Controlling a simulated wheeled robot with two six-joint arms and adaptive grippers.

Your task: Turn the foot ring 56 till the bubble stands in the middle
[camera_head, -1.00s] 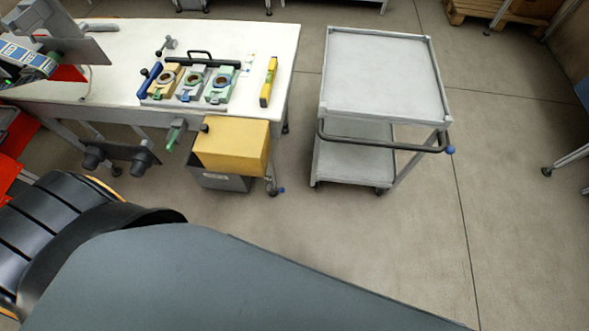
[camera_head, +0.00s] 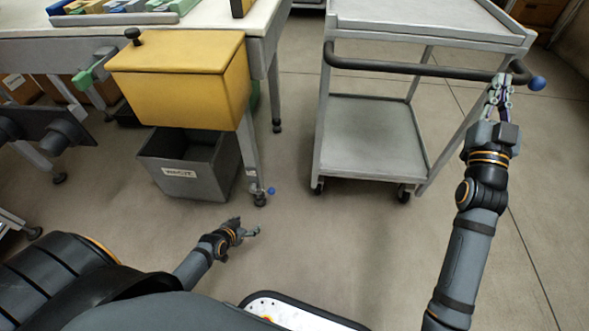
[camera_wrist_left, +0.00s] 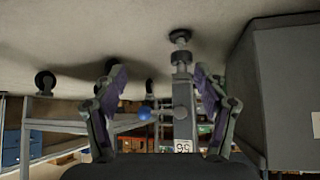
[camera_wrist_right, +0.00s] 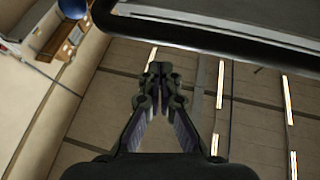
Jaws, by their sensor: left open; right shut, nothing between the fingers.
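The table's front right leg ends in a foot with a dark ring (camera_head: 260,199). In the left wrist view the picture is upside down; the leg carries a label reading 56 (camera_wrist_left: 183,147), with the ring (camera_wrist_left: 182,57) and pad beyond it. A blue knob (camera_wrist_left: 144,114) sticks out beside the leg. My left gripper (camera_head: 252,231) is open and empty, low over the floor and short of the foot, its fingers framing the leg. My right gripper (camera_head: 499,84) is shut and empty by the cart handle. The yellow level (camera_head: 240,9) is mostly cut off; its bubble cannot be seen.
A grey bin (camera_head: 190,178) stands left of the leg, under a yellow box (camera_head: 180,80). A grey cart (camera_head: 375,130) with a dark handle (camera_head: 420,65) stands to the right. The floor between leg and cart is clear.

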